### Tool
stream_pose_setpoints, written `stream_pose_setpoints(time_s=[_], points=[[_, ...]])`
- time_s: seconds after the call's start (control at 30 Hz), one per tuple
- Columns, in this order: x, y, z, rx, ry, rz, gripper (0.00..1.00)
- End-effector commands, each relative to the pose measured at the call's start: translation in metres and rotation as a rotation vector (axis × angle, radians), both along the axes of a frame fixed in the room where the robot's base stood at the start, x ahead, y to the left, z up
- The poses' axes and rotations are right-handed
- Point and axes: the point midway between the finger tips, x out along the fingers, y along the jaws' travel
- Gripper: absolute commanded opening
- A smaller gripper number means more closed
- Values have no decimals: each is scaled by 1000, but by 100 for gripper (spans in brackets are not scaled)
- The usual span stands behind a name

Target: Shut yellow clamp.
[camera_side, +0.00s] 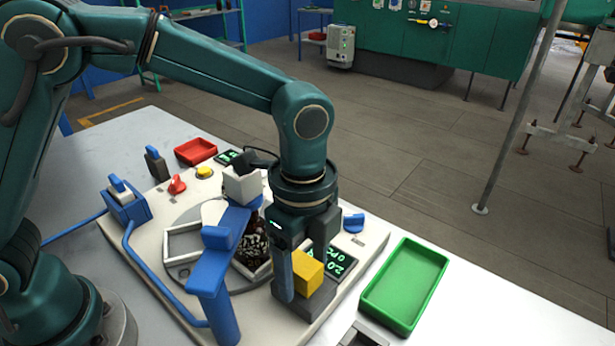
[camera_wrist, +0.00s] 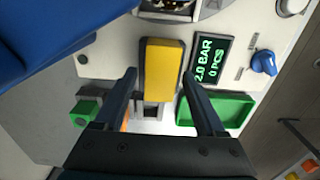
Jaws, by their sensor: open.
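The yellow clamp (camera_side: 307,272) is a yellow block on a dark base at the front right of the white station plate. In the wrist view the yellow clamp (camera_wrist: 162,68) lies just ahead of and between my fingertips. My gripper (camera_side: 300,270) points down at the clamp, with a finger on its left side in the side view. In the wrist view my gripper (camera_wrist: 158,85) has its two fingers spread wide apart, with nothing held between them. I cannot tell whether a finger touches the clamp.
A green tray (camera_side: 405,287) lies right of the clamp. A display (camera_wrist: 208,60) reads 2.0 BAR, 0 PCS. A blue post and arm (camera_side: 212,285) stand close left of my gripper. A blue knob (camera_side: 353,222), a red tray (camera_side: 196,151) and a yellow button (camera_side: 204,172) are around the plate.

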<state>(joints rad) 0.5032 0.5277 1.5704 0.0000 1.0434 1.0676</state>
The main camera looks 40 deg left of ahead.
Motion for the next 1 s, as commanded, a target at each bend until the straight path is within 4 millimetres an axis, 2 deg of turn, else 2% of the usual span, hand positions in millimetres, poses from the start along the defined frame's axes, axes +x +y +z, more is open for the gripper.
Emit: stream_pose_setpoints(time_s=[0.1, 0.13, 0.27, 0.3, 1.0], points=[[0, 0, 0, 0, 0, 0, 72], [0, 0, 0, 0, 0, 0, 65], [0, 0, 0, 0, 0, 0, 15], [0, 0, 0, 0, 0, 0, 0], [0, 0, 1, 0, 0, 0, 0]])
